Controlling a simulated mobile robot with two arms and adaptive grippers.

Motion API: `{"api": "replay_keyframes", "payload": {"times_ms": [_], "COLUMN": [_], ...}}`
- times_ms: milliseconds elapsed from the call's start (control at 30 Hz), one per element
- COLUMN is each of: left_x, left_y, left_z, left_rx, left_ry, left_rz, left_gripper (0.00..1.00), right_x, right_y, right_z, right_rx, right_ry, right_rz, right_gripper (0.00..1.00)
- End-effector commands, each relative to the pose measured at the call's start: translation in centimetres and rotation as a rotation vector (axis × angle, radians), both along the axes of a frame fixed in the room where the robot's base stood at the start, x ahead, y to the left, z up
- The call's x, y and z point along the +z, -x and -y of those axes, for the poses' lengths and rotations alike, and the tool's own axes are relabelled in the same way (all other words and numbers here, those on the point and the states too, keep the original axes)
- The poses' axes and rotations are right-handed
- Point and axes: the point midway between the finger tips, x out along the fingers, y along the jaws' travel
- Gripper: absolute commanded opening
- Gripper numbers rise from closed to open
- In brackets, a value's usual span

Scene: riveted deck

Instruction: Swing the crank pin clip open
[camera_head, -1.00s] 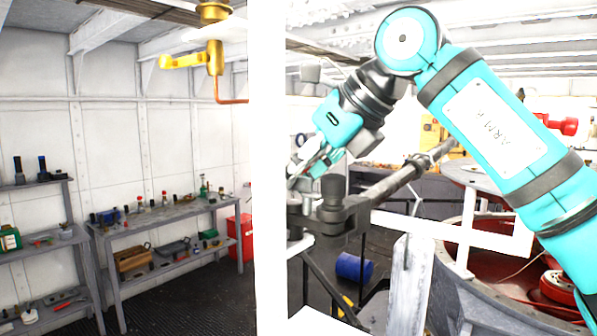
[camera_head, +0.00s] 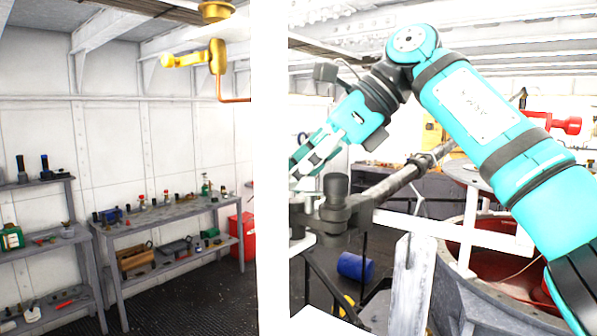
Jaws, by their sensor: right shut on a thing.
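My right gripper (camera_head: 304,166) reaches down and left from my turquoise right arm to the right edge of the white post. Its fingers are shut on a small part at the crank end, which I take to be the crank pin clip; the post and the fingers hide most of it. The dark grey crank joint (camera_head: 337,203) with its round upright pin head stands just below and right of the fingers. A long grey rod (camera_head: 397,180) runs from this joint up to the right. My left gripper is not in view.
The wide white post (camera_head: 270,170) stands close in front, left of the crank. White rails (camera_head: 470,232) and a red round housing (camera_head: 490,262) lie to the right. A blue drum (camera_head: 354,266) is on the floor. Shelves with tools (camera_head: 165,215) line the left wall.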

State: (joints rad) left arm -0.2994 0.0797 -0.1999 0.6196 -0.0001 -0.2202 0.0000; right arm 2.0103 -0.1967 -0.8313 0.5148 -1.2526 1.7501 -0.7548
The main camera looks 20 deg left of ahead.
Motion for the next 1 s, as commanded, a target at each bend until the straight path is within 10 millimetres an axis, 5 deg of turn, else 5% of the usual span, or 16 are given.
{"api": "replay_keyframes", "payload": {"times_ms": [800,900,1000], "left_x": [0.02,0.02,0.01], "left_y": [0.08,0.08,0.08], "left_z": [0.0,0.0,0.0], "left_rx": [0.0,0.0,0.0], "left_ry": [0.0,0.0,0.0], "left_rz": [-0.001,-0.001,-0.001], "left_gripper": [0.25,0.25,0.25], "right_x": [0.15,0.14,0.11], "right_y": [0.14,0.14,0.14], "right_z": [0.06,0.06,0.06], "right_rx": [0.076,0.076,0.076], "right_ry": [-0.002,-0.002,-0.001], "right_rz": [0.003,0.003,0.001], "right_gripper": [0.0,0.15,0.15]}}
